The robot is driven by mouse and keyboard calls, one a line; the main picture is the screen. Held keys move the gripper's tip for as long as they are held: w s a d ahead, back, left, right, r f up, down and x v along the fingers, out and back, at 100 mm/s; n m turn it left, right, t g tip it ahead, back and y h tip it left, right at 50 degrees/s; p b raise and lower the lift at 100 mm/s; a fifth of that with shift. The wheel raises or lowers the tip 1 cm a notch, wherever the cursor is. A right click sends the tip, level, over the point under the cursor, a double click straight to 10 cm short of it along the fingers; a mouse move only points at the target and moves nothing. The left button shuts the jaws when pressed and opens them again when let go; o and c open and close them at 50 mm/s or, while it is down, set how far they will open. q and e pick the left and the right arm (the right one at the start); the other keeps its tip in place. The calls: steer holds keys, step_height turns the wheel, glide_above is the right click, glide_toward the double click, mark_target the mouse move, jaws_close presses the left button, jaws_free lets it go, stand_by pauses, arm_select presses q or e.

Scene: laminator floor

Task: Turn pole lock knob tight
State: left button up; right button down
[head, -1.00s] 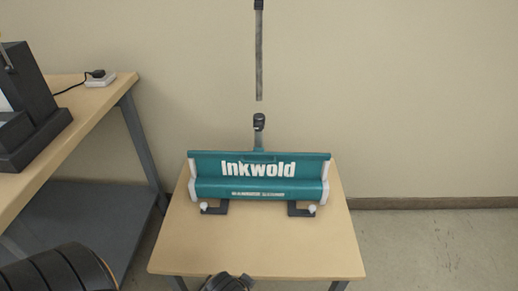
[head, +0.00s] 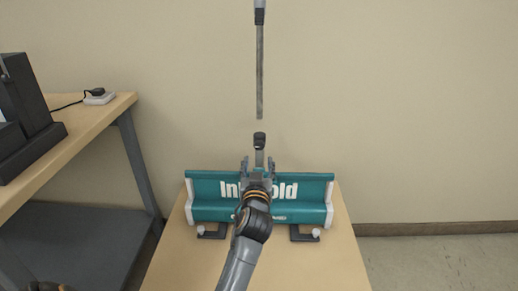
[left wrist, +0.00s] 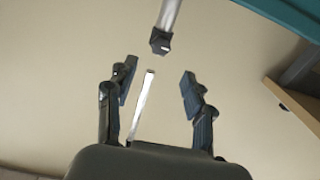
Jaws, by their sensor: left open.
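A teal Inkwold unit (head: 210,187) sits on a small wooden table. A short grey pole stub (head: 260,157) rises behind it, topped by a dark collar-like piece (head: 260,139), which could be the lock knob. This dark end also shows in the left wrist view (left wrist: 160,42). A separate upper grey pole (head: 260,75) stands above it in line, with a visible gap; it shows as a pale strip (left wrist: 142,105) in the wrist view. My left gripper (head: 259,163) is open and empty, its fingers either side of the stub in the head view, below the dark piece. No right gripper shows.
A larger workbench (head: 75,127) at left holds a dark machine (head: 22,115) and a plug block (head: 98,97). The wall is close behind; floor at right is clear.

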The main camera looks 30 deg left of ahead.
mark_target(259, 146)
arm_select(q)
steer(key=b+x, duration=0.1)
steer(key=x, duration=0.8)
steer(key=shift+w+a, duration=0.15)
jaws_close()
